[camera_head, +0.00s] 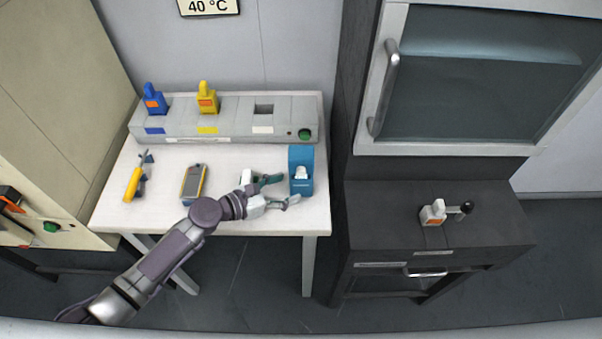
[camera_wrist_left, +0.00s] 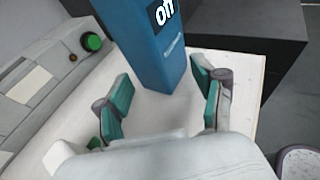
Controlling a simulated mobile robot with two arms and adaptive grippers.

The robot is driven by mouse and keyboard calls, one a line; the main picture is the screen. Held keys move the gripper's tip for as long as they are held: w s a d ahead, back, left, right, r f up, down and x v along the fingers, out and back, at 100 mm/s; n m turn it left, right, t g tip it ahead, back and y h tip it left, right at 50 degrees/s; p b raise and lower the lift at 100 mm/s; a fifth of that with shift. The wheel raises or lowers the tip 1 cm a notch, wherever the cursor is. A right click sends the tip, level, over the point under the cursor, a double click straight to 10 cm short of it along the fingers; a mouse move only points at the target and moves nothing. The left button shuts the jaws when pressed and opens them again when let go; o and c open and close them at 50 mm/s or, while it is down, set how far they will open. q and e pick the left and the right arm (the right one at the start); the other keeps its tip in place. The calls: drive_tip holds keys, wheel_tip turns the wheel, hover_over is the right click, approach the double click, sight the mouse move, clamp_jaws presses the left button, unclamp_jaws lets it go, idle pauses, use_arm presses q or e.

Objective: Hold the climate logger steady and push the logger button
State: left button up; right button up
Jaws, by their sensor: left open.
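The climate logger appears to be the blue upright box (camera_head: 301,156) at the right end of the white table. It also shows in the left wrist view (camera_wrist_left: 150,45), with a dark display reading "off". A pale part (camera_head: 301,173) shows low on it in the head view; I cannot tell whether this is the button. My left gripper (camera_head: 283,189) is open and empty, just left of and in front of the logger. In the left wrist view its green-padded fingers (camera_wrist_left: 163,85) point toward the logger, one on each side of its lower part, with gaps visible. My right gripper is not in view.
A grey slotted rack (camera_head: 230,118) with blue (camera_head: 154,100) and yellow (camera_head: 207,97) handled pieces and a green button (camera_head: 305,134) stands behind. A yellow-grey handheld device (camera_head: 194,182) and a yellow-handled tool (camera_head: 133,184) lie left. A dark cabinet (camera_head: 360,215) borders the table's right.

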sight(298, 184)
use_arm(q)
drive_tip(key=shift+x, duration=2.15)
clamp_jaws()
drive_tip(key=c, duration=1.3)
unclamp_jaws()
